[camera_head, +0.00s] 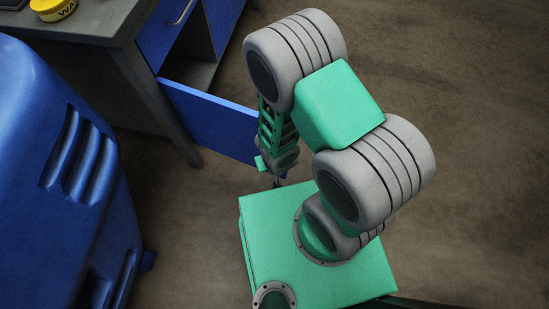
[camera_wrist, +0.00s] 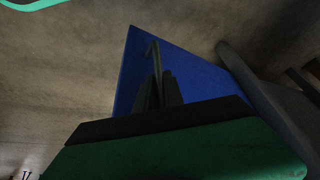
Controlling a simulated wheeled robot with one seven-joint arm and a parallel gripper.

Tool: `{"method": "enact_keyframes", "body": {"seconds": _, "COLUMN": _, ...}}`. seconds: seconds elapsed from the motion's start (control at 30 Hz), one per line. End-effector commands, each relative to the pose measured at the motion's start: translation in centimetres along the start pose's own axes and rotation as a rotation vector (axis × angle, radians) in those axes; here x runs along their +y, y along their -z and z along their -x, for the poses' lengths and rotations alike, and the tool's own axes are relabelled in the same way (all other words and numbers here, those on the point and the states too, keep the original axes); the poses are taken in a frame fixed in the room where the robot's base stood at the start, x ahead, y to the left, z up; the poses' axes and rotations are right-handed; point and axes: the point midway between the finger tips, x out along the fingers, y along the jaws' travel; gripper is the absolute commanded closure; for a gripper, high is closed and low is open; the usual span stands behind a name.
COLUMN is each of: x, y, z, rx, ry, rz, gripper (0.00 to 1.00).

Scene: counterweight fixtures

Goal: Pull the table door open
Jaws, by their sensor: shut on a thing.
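The blue table door (camera_head: 212,118) stands swung out from the table (camera_head: 100,22), and the dark inside of the cabinet shows behind it. In the wrist view the door (camera_wrist: 195,78) fills the middle. Its thin dark handle (camera_wrist: 153,54) runs up from between the fingers of my gripper (camera_wrist: 158,92). My gripper is shut on the handle. In the head view my gripper (camera_head: 276,178) is small and partly hidden by my arm, at the free end of the door.
A large blue bin-like container (camera_head: 55,190) stands at the left. A yellow tin (camera_head: 52,9) is on the table top. A table leg (camera_head: 172,115) stands beside the door. The brown floor (camera_head: 470,100) is clear at the right.

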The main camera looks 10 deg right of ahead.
Motion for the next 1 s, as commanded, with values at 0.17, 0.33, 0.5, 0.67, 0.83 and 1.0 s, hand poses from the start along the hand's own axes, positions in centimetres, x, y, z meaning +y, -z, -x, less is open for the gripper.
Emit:
{"method": "enact_keyframes", "body": {"seconds": 0.17, "x": -0.33, "y": 0.55, "z": -0.06, "rx": 0.009, "ry": -0.001, "rz": -0.017, "gripper": 1.00}}
{"method": "enact_keyframes", "body": {"seconds": 0.33, "x": -0.27, "y": 0.56, "z": -0.08, "rx": 0.009, "ry": -0.003, "rz": -0.022, "gripper": 1.00}}
{"method": "enact_keyframes", "body": {"seconds": 0.5, "x": -0.28, "y": 0.54, "z": -0.08, "rx": 0.009, "ry": -0.003, "rz": -0.022, "gripper": 1.00}}
{"method": "enact_keyframes", "body": {"seconds": 0.67, "x": -0.29, "y": 0.48, "z": -0.07, "rx": 0.008, "ry": -0.004, "rz": -0.021, "gripper": 0.78}}
{"method": "enact_keyframes", "body": {"seconds": 0.83, "x": -0.23, "y": 0.33, "z": -0.06, "rx": 0.005, "ry": -0.005, "rz": -0.020, "gripper": 0.66}}
{"method": "enact_keyframes", "body": {"seconds": 1.0, "x": -0.19, "y": 0.23, "z": -0.05, "rx": 0.003, "ry": -0.006, "rz": -0.019, "gripper": 0.66}}
